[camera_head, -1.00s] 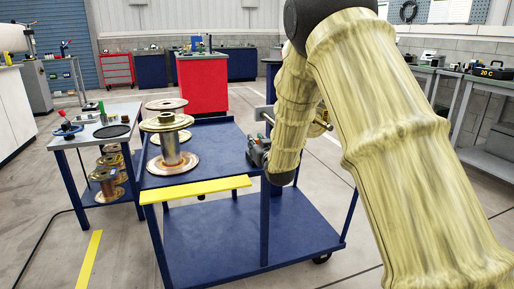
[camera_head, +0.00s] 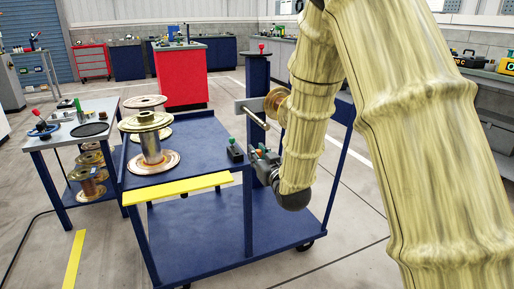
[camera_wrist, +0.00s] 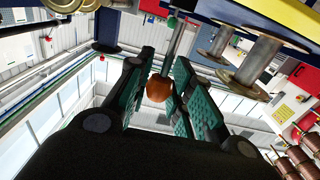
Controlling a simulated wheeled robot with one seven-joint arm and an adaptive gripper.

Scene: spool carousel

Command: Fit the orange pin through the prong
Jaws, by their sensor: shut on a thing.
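The orange pin's round orange head (camera_wrist: 159,88) sits between the green-padded fingers of my gripper (camera_wrist: 160,85) in the wrist view. A grey shaft (camera_wrist: 175,48) runs upward in the picture from the head. My gripper (camera_head: 264,160) is shut on the pin, just right of the blue cart's top in the head view; the pin is hard to make out there. The prong (camera_head: 254,118) is a metal rod on the blue post, up and slightly left of my gripper, with its end pointing toward the cart. It looks apart from the pin.
A small black holder with a green knob (camera_head: 235,153) stands on the cart (camera_head: 205,134), close left of my gripper. A large spool (camera_head: 150,140) stands on the cart. A brass spool (camera_head: 278,104) hangs behind the prong, partly hidden by my arm. A side table (camera_head: 62,141) stands left.

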